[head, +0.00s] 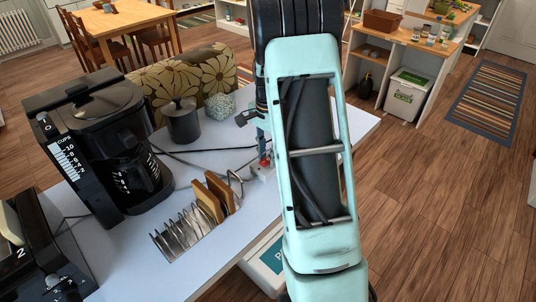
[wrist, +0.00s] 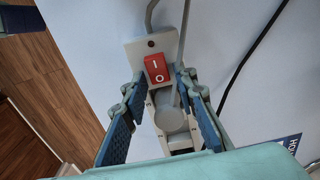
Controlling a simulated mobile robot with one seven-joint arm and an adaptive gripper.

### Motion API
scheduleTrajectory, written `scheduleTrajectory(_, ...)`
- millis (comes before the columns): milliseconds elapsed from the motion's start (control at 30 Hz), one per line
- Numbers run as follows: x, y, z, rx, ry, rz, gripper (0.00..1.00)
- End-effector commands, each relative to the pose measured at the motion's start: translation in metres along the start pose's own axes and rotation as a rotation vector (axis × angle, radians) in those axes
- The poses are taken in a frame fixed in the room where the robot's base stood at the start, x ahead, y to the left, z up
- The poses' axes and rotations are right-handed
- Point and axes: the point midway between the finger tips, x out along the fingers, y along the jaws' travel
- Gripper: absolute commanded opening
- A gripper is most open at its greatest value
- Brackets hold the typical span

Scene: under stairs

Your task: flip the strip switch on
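In the wrist view the power strip (wrist: 138,52) is a pale grey bar with a red rocker switch (wrist: 156,68) near its far end. The switch is marked I at the far side and O at the near side; I cannot tell which side is pressed. A round grey plug (wrist: 170,118) sits in the strip nearer to me. My gripper (wrist: 162,86) is open, with one blue-padded finger on each side of the strip and nothing held between them. In the head view the switch shows as a small red spot (head: 265,160), and my arm hides much of the strip.
On the white table (head: 205,250) stand a coffee maker (head: 105,140), a dark canister (head: 183,120), a metal toast rack (head: 185,232) with bread and a patterned ball (head: 220,108). A toaster (head: 35,250) is front left. Cables run by the strip.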

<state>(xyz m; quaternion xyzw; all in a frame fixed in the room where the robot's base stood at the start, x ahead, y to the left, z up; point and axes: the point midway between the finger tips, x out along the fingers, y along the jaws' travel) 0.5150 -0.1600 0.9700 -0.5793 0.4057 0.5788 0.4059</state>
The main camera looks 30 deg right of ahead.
Motion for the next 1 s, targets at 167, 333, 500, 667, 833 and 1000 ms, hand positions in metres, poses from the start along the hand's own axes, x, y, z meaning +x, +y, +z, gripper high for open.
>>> scheduleTrajectory(167, 0.000, 0.000, 0.000, 0.000, 0.000, 0.000, 0.04)
scheduleTrajectory(333, 0.000, 0.000, 0.000, 0.000, 0.002, 0.000, 0.00)
scheduleTrajectory(500, 0.001, -0.001, 0.002, -0.004, 0.046, 0.002, 0.00)
scheduleTrajectory(667, 0.002, -0.001, 0.006, -0.006, 0.130, 0.004, 0.00)
scheduleTrajectory(833, 0.002, -0.001, 0.008, -0.005, 0.217, 0.003, 0.00)
scheduleTrajectory(1000, 0.002, 0.000, 0.011, -0.005, 0.294, 0.003, 0.00)
